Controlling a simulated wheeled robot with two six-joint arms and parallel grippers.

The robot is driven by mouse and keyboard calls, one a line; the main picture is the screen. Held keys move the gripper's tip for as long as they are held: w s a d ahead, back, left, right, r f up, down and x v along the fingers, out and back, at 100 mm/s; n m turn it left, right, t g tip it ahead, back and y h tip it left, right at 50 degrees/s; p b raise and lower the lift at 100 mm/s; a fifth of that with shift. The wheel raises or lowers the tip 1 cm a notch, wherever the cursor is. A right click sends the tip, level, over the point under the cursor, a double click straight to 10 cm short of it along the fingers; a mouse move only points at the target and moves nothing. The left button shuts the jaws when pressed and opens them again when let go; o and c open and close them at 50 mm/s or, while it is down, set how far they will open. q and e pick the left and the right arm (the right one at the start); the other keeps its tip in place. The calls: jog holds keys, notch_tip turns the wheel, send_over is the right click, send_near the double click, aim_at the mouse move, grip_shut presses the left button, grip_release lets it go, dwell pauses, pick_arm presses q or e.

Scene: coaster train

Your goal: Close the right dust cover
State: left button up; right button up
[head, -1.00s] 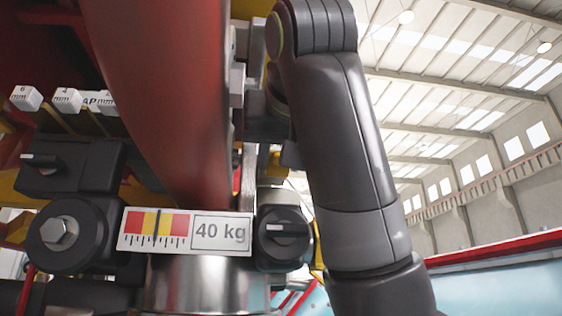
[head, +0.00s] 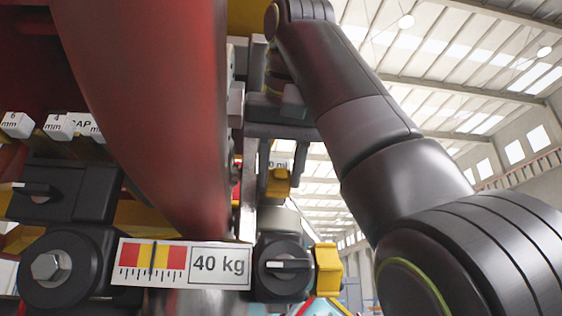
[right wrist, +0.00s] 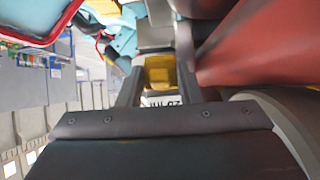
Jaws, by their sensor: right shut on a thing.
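My right gripper (head: 278,190) points down behind the red curved part in the head view. Its fingers are shut on a yellow piece (head: 278,183). In the right wrist view the yellow piece (right wrist: 160,72) sits between the two fingers (right wrist: 158,82), with a white label reading about 20 ml (right wrist: 160,101) just behind it. A yellow tab (head: 328,270) stands beside a black knob (head: 284,266) in the head view. I cannot tell which yellow part is the right dust cover. My left gripper is in neither view.
A large red curved tube (head: 150,110) fills the middle left. A 40 kg gauge plate (head: 180,264), a bolted black housing (head: 65,268) and small white labelled blocks (head: 60,127) crowd the left. Open hall space lies to the right.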

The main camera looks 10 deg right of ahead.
jog(key=shift+r, duration=0.25)
jog(key=o, duration=0.6)
jog(key=shift+o, duration=0.3)
jog(key=shift+f, duration=0.1)
jog(key=shift+w, duration=0.1)
